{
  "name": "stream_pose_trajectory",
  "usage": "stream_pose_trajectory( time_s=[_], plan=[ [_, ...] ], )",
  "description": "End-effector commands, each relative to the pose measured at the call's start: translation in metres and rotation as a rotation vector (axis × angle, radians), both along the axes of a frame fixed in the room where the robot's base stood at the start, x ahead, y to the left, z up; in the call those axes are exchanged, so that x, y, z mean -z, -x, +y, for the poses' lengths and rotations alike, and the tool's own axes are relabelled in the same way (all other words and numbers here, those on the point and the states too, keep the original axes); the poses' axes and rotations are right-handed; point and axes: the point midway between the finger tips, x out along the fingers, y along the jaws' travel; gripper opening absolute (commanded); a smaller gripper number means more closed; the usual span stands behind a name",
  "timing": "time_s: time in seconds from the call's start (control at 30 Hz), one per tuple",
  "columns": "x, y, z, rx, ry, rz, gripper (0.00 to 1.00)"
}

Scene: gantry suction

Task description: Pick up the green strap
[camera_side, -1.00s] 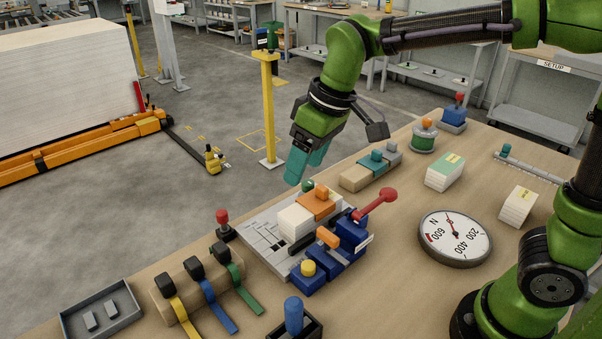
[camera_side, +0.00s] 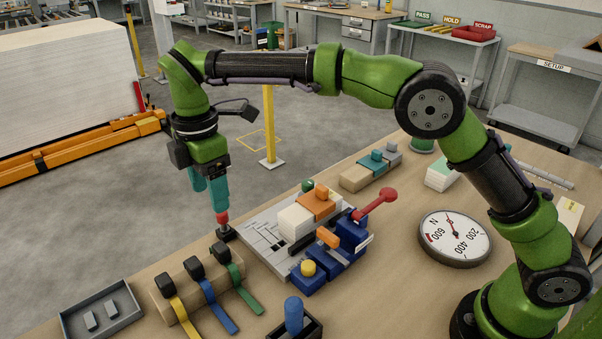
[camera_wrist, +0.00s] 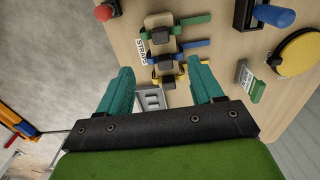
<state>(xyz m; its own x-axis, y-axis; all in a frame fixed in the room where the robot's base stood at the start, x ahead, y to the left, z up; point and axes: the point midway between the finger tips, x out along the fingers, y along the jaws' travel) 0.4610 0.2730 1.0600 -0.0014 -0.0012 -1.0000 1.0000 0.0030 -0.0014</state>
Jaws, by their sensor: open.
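The green strap (camera_side: 244,288) drapes over a tan block (camera_side: 172,302) and runs onto the table, with a black buckle on top. It is the rightmost of three straps in the side view, beside a blue strap (camera_side: 217,309) and a yellow strap (camera_side: 183,318). In the wrist view the green strap (camera_wrist: 193,21) is near the top, beyond the fingertips. My gripper (camera_side: 208,198) is open, fingers downward, above and behind the straps; it is apart from the green strap. Its teal fingers (camera_wrist: 160,72) show nothing between them held.
A red-knobbed post (camera_side: 223,219) stands right under one finger in the side view; whether they touch is unclear. A grey tray (camera_side: 75,326) lies at the left. A grey plate fixture (camera_side: 262,240) with blue clamps (camera_side: 350,232) stands to the right, and a blue-handled tool (camera_side: 294,314) in front.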

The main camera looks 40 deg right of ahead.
Motion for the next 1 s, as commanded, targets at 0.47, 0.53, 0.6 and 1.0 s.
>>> stream_pose_trajectory(
  time_s=[0.47, 0.53, 0.6, 1.0],
  plan=[
    [0.081, 0.0, 0.0, 0.003, 0.0, 0.0, 0.66],
    [0.084, 0.0, 0.0, 0.002, 0.0, -0.001, 0.66],
    [0.091, 0.001, 0.001, 0.003, 0.0, 0.001, 0.66],
    [0.134, 0.001, 0.002, 0.003, -0.002, -0.002, 0.66]
  ],
)
